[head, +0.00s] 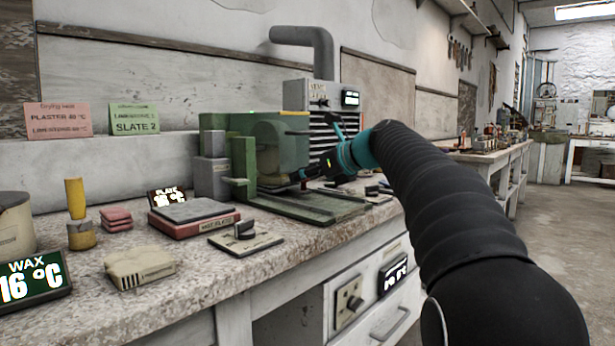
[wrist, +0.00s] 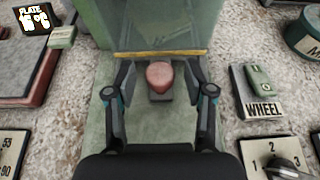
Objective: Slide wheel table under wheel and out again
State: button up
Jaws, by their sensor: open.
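A green machine (head: 243,160) stands on the bench in the head view, with a rounded wheel or its cover (head: 282,142) at its right; I cannot tell which. Its flat green bed (head: 318,209) reaches toward the front edge; it also shows in the wrist view (wrist: 135,146). In the wrist view a round pinkish knob or piece (wrist: 159,74) sits on a small dark block (wrist: 160,94) over the bed, just before a yellow bar (wrist: 160,53). My gripper (wrist: 160,80) is open, one finger on each side of the pinkish piece, with gaps visible. The wheel's underside is hidden.
A switch labelled WHEEL (wrist: 262,102) and a numbered dial plate (wrist: 277,158) lie right of the bed in the wrist view. A plate heater (head: 190,223), a dial card (head: 245,241) and a wax display (head: 33,281) stand left on the bench. The aisle at right is clear.

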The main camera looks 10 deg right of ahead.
grip_shut()
